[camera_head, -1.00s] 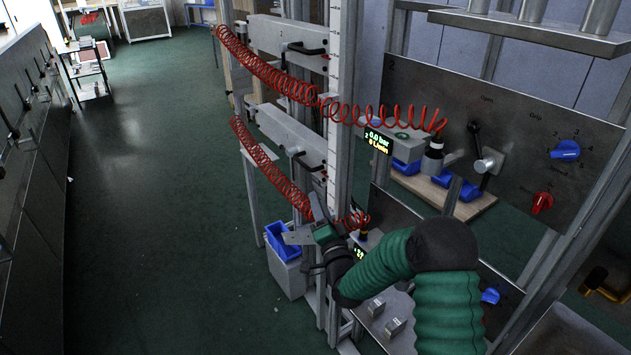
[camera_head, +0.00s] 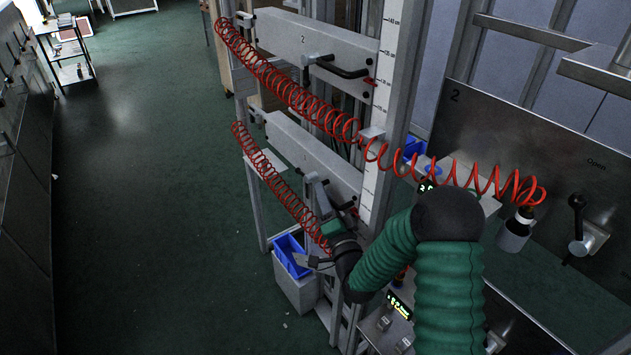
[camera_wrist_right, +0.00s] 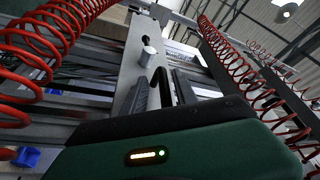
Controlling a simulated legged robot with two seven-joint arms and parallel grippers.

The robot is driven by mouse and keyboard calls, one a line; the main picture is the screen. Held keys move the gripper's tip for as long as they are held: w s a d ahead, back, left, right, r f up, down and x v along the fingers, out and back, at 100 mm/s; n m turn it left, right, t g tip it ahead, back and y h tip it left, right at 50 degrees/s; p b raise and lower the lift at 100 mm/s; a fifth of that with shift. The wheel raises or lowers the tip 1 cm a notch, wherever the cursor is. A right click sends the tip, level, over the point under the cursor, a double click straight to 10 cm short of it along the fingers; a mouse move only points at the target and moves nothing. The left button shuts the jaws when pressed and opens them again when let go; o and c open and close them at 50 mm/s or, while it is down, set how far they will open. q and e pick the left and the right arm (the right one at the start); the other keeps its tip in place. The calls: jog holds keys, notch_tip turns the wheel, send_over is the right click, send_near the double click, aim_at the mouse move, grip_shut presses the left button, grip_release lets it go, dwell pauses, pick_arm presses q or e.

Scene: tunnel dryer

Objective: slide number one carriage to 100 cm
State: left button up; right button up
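My right gripper (camera_head: 322,192) is close to that handle, at the carriage's lower right side. In the right wrist view its dark fingers (camera_wrist_right: 165,92) stand apart, pointing at a grey bar (camera_wrist_right: 130,68) with a pale cylindrical knob (camera_wrist_right: 149,56). A dark piece shows between the fingers; I cannot tell whether they touch it. My left gripper is not in view.
A white scale (camera_head: 388,60) runs along the upright. Red coiled hoses (camera_head: 285,82) hang across the front. A blue bin (camera_head: 290,255) stands below. Open green floor lies left.

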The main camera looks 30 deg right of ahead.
jog(key=shift+s+r, duration=0.25)
jog(key=shift+s, duration=0.05)
jog(key=shift+c, duration=0.8)
jog(key=shift+w, duration=0.1)
grip_shut()
jog(key=shift+f, duration=0.15)
